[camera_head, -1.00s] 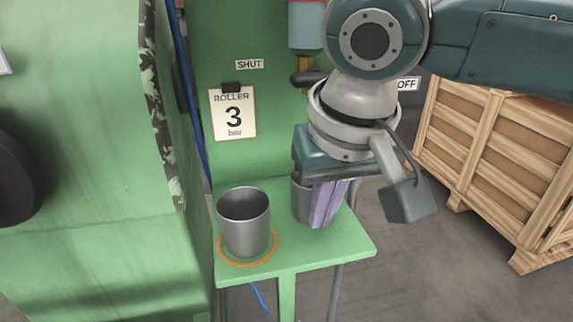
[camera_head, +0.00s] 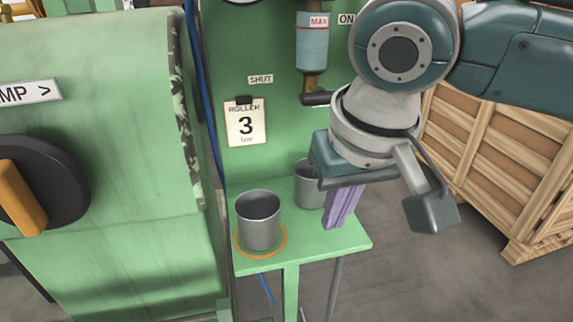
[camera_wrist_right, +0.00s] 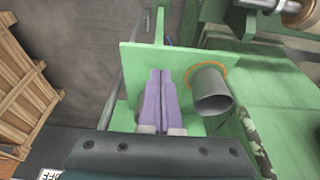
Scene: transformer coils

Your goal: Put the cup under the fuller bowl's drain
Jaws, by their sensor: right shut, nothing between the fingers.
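A grey metal cup (camera_head: 261,228) stands upright inside an orange ring on a small green shelf (camera_head: 300,243); it also shows in the wrist view (camera_wrist_right: 210,95). A second grey cup (camera_head: 308,188) stands farther back on the shelf, partly covered by my right gripper. A pale blue bowl (camera_head: 312,50) marked MAX hangs on the green wall above, with a brass drain (camera_head: 311,83) and a dark lever. Its fill level cannot be told. My right gripper (camera_head: 335,222) is shut and empty, its purple fingers pointing down just right of the second cup. My left gripper is out of view.
A green machine (camera_head: 110,170) with a black-and-orange knob (camera_head: 22,197) fills the left. A "ROLLER 3 bar" card (camera_head: 245,125) hangs on the wall. Wooden crates (camera_head: 505,165) stand at the right; bare floor lies between them and the shelf.

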